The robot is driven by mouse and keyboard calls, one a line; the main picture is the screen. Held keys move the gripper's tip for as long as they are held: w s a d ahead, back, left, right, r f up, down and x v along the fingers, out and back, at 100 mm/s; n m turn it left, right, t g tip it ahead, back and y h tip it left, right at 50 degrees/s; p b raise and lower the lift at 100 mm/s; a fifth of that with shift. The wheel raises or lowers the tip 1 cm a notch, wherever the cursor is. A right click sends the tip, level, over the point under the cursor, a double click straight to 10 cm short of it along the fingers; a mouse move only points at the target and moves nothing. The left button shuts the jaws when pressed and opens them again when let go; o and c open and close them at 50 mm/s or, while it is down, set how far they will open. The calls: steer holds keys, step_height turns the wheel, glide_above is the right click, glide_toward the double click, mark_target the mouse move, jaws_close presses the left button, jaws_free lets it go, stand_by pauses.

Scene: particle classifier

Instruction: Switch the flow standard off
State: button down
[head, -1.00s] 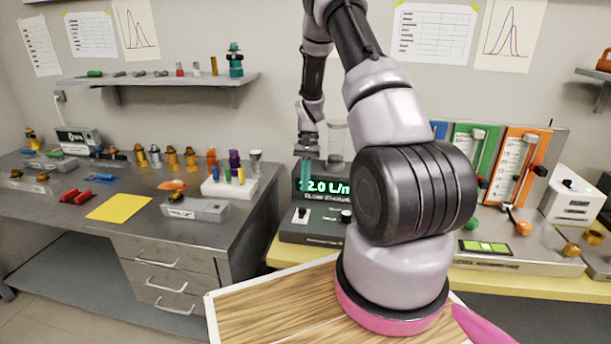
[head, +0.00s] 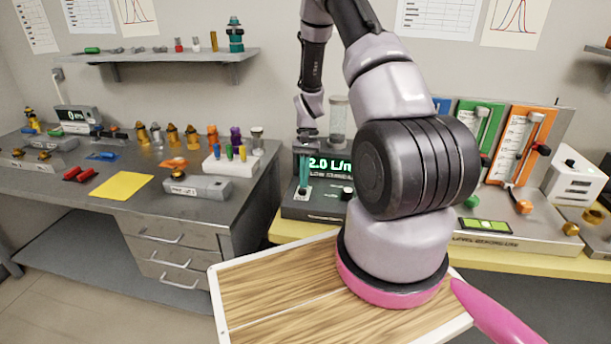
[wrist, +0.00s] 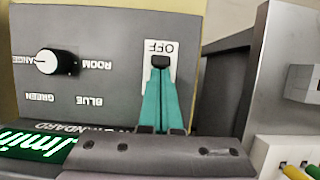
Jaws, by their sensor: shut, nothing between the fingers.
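The flow standard (head: 320,212) is a dark grey box on the yellow bench, with a green lit display (head: 330,165) reading 2.0 L/min. In the wrist view its panel (wrist: 110,45) appears upside down, with a white plate marked OFF (wrist: 165,46) and a black-tipped switch (wrist: 160,61). My gripper (head: 303,188) has teal fingers, shut and empty, reaching down to the panel. In the wrist view the fingertips (wrist: 160,72) are at the switch and hide its lower part. I cannot tell whether they touch it.
A white-pointer knob (wrist: 50,62) sits beside the switch on the same panel. A clear cylinder (head: 338,120) stands behind the display. A white block with coloured pegs (head: 232,168) is on the grey bench to the left. A flow panel with valves (head: 500,165) stands to the right.

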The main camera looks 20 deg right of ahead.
steer(key=shift+s, duration=0.1)
steer(key=v, duration=1)
steer(key=shift+r, duration=0.35)
steer(key=shift+d, duration=0.1)
steer(key=s+a+r+n+t, duration=0.1)
steer(key=s+a+r+t, duration=0.2)
steer(key=r, duration=0.8)
steer(key=s+a+r+t, duration=0.2)
steer(key=s+r, duration=0.1)
steer(key=r, duration=0.8)
steer(key=s+a+r+t, duration=0.2)
steer(key=s+r, duration=0.3)
steer(key=s, duration=0.3)
steer(key=s+a+r+n+t, duration=0.1)
steer(key=s+a+r+t, duration=0.1)
steer(key=s+r, duration=0.4)
steer(key=s+t, duration=0.1)
steer(key=s, duration=0.2)
steer(key=shift+r+n+t, duration=0.15)
steer(key=shift+n+t, duration=0.15)
steer(key=shift+t, duration=0.1)
